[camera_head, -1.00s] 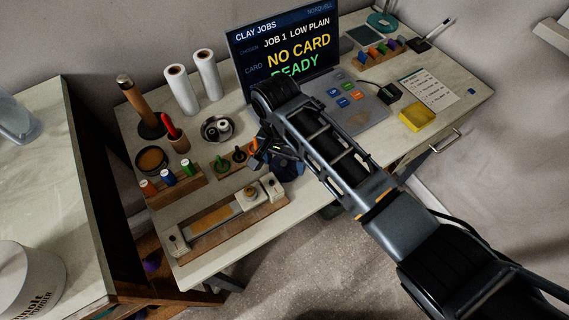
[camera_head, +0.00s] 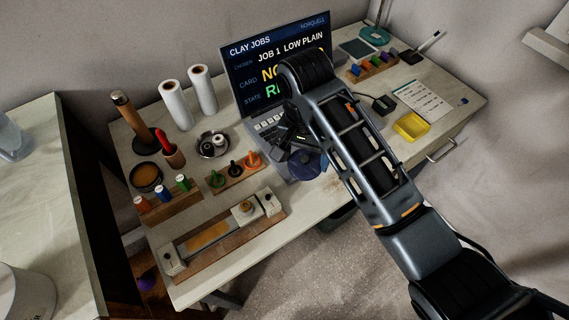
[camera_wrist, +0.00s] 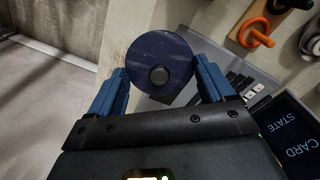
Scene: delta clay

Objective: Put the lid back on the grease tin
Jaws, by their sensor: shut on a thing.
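A dark blue round lid (camera_head: 307,164) with a small dark knob is held by my gripper (camera_head: 297,143) over the table, in front of the laptop. In the wrist view the lid (camera_wrist: 150,48) sits between the two blue fingers of my gripper (camera_wrist: 162,82), its knob facing the camera. An open round tin with brown content (camera_head: 147,175), which looks like the grease tin, stands at the table's left side, well left of my gripper. The gap between lid and table cannot be judged.
Left of my gripper are a rack of knobbed tools (camera_head: 238,177), a bowl with rolls (camera_head: 212,145), coloured spools (camera_head: 167,198) and a red-handled tool (camera_head: 168,145). A slide jig (camera_head: 215,236) lies at the front.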

